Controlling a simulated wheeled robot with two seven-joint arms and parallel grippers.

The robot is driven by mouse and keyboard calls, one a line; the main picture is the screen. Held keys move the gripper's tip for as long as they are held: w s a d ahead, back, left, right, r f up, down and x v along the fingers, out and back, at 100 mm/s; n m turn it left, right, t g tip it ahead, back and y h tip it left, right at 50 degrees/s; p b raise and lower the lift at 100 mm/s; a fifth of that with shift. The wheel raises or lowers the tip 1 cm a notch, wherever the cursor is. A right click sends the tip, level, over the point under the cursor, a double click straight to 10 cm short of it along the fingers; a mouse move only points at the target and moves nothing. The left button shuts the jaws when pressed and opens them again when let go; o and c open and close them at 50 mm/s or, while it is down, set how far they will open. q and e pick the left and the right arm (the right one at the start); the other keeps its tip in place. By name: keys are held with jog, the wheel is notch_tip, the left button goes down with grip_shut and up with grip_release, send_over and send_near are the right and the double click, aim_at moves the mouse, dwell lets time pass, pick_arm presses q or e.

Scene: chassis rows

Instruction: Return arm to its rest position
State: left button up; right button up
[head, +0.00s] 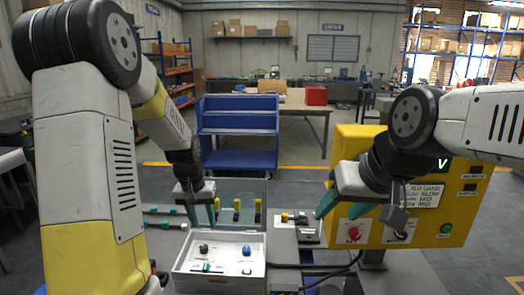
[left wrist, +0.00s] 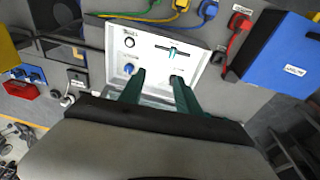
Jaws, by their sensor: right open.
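My left gripper (head: 202,216) hangs at the left above the back left edge of a white tray (head: 177,268). Its teal fingers are apart with nothing seen between them; in the left wrist view my left gripper (left wrist: 158,78) points at the same tray. My right gripper (head: 336,222) is raised in front of a yellow control box (head: 400,150), its teal fingers apart and empty. The tray holds a black part (head: 204,249), a blue part (head: 247,250) and a teal part (head: 206,267). The right gripper partly hides the box's front.
Yellow upright pieces (head: 237,208) stand behind the tray, and a small device (head: 296,217) lies to its right. A dark cable runs to the right. A blue cart (head: 238,130) stands on the floor behind. The left wrist view shows a blue bin (left wrist: 270,55) beside coloured cables.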

pick_arm(q)
jog(key=s+d+r+t, duration=0.2)
jog(key=s+r, duration=0.7)
jog(key=s, duration=0.1)
jog(key=s+d+r+t+h, duration=0.1)
jog(key=s+d+r+t, duration=0.1)
jog(key=s+r, duration=0.7)
jog(key=shift+s+d+r, duration=0.2)
jog(key=shift+s+r, duration=0.05)
jog(key=shift+s, duration=0.65)
